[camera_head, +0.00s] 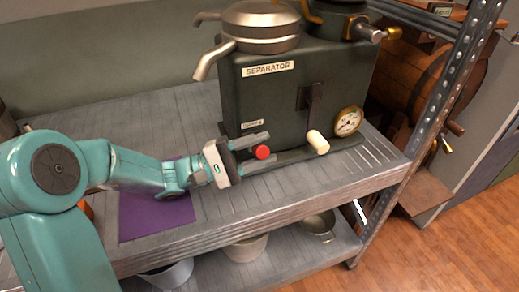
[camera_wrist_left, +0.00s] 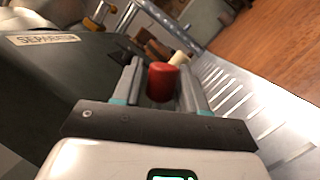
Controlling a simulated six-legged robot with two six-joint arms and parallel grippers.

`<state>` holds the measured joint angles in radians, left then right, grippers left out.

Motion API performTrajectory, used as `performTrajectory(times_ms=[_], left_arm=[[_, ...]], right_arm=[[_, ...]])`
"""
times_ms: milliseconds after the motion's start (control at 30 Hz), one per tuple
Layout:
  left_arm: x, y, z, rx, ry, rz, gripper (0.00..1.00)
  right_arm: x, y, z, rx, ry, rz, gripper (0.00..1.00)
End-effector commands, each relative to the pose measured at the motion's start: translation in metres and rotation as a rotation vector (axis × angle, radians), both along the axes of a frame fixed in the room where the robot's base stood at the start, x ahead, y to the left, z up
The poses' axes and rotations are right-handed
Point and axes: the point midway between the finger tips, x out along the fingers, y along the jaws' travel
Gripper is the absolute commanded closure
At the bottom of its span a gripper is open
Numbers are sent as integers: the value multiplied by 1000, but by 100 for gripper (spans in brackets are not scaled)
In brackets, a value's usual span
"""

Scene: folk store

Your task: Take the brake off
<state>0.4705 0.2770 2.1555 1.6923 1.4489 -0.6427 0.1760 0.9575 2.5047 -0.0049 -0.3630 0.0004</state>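The dark separator box (camera_head: 290,85) stands on the grey slatted shelf. A red knob (camera_head: 262,152) sticks out low on its front, below a small label (camera_head: 251,124) too small to read surely. My left gripper (camera_head: 262,150) reaches in from the left, fingers open, one above and one below the red knob. In the left wrist view, the red knob (camera_wrist_left: 161,82) lies between the two fingers (camera_wrist_left: 160,85), with a gap visible on its left side; contact on the right is unclear. My right gripper is not in view.
A cream-handled crank (camera_head: 317,142) and a round gauge (camera_head: 348,121) sit on the box front, right of the knob. A purple mat (camera_head: 150,215) lies under my left arm. A perforated metal post (camera_head: 430,120) stands at right. Pots (camera_head: 319,226) are on the lower shelf.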

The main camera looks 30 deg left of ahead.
Motion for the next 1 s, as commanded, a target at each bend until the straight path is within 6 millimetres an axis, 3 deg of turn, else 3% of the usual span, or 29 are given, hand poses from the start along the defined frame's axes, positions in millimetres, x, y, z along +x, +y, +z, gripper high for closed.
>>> performTrajectory(times_ms=[267, 633, 1000], left_arm=[[-5, 6, -2, 0, 0, 1, 58], [-40, 52, -18, 0, 1, 2, 58], [-45, 57, -20, 1, 0, -1, 58]], right_arm=[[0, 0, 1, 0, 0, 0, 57], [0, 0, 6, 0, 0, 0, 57], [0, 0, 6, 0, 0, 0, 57]])
